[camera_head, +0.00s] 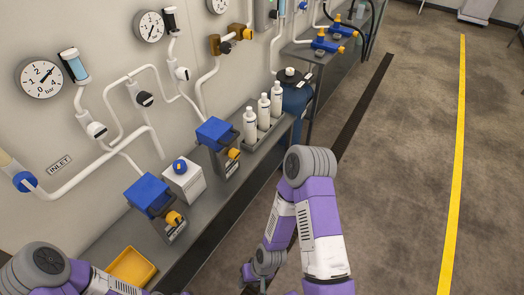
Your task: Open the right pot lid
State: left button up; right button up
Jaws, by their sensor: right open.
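Two grey units with blue box-shaped tops and yellow knobs stand on the grey wall shelf. The right unit's blue top (214,133) is beyond a white box with a blue knob (184,181). The left unit's blue top (147,194) is nearer to me. I cannot tell for sure which part is the right pot lid; no lid clearly stands open. My right gripper (250,275) is open at the bottom centre, in front of the shelf and apart from these things, partly hidden by my arm. My left arm is at the bottom left; its gripper is out of view.
A yellow tray (131,267) sits at the near end of the shelf (110,235). Several white bottles (263,111) stand in a rack beyond the right unit, with a blue tank (294,95) past them. White pipes and gauges line the wall. The floor at right is clear.

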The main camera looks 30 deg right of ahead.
aim_at(215, 133)
jog(key=z, duration=0.25)
jog(key=k, duration=0.75)
jog(key=z, duration=1.3)
jog(key=i, duration=1.5)
jog(key=u, duration=1.15)
jog(key=i, duration=0.75)
jog(key=u, duration=0.85)
